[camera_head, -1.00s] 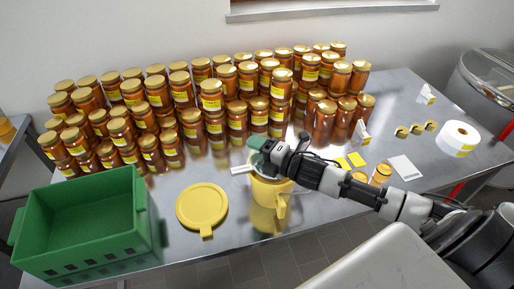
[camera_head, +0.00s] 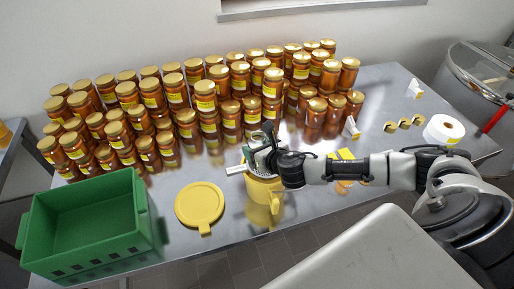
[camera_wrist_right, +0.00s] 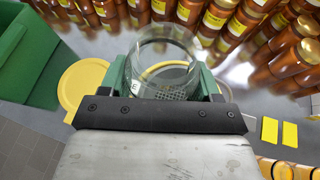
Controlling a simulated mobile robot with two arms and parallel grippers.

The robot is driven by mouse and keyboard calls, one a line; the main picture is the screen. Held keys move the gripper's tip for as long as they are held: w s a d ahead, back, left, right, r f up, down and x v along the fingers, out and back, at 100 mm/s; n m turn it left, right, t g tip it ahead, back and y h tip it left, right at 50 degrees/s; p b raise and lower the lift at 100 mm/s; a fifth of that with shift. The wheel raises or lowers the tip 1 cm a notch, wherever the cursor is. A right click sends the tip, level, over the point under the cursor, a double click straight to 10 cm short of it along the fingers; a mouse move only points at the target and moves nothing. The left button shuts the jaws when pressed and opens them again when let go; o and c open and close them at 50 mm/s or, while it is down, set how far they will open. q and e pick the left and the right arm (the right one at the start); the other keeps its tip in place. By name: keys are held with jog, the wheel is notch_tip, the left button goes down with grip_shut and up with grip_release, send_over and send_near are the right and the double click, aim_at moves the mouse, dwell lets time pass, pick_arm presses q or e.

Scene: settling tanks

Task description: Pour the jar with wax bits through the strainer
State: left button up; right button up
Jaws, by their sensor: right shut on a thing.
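My right gripper (camera_head: 262,156) is shut on a clear glass jar (camera_wrist_right: 166,58), held between its green fingers in the right wrist view. The jar is over the strainer (camera_head: 236,169), whose light handle points left. The strainer's mesh (camera_wrist_right: 172,94) shows through and below the glass. The strainer sits on the yellow pitcher (camera_head: 262,190), whose handle faces the front right. The jar looks tilted, but its exact angle is unclear. I cannot make out wax bits in the jar or on the mesh. My left gripper is out of view.
A yellow lid (camera_head: 200,204) lies left of the pitcher. A green crate (camera_head: 90,225) stands at the front left. Rows of filled honey jars (camera_head: 205,104) crowd the back of the steel table. A white roll (camera_head: 444,129) and yellow labels (camera_head: 347,155) are to the right.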

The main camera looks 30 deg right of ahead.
aim_at(257, 136)
jog(key=shift+r, duration=0.1)
jog(key=shift+r, duration=2.45)
